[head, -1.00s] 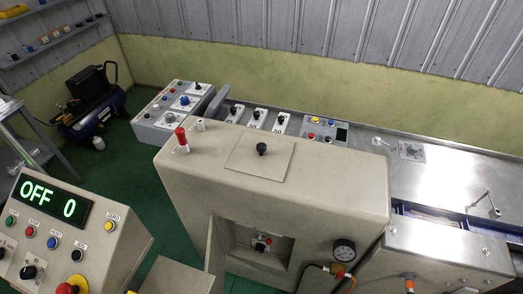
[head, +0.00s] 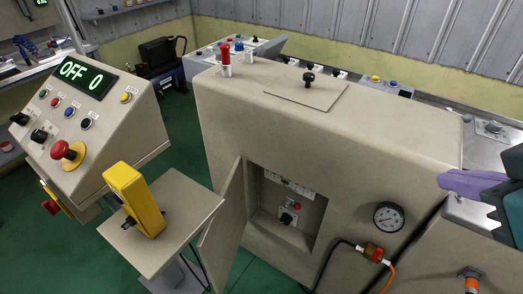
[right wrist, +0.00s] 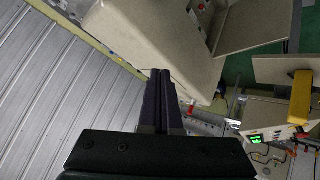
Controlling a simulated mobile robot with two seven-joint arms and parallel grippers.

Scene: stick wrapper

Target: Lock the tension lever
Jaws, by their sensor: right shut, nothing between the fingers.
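I cannot identify a part as the tension lever. My left gripper is not in view.
A sloped control panel (head: 110,128) reads "OFF 0". A yellow block-shaped device (head: 135,200) stands on a beige shelf (head: 190,203). A pressure gauge (head: 389,216) and hose fitting (head: 373,252) are on the housing's front. Green floor (head: 235,275) shows between the stands.

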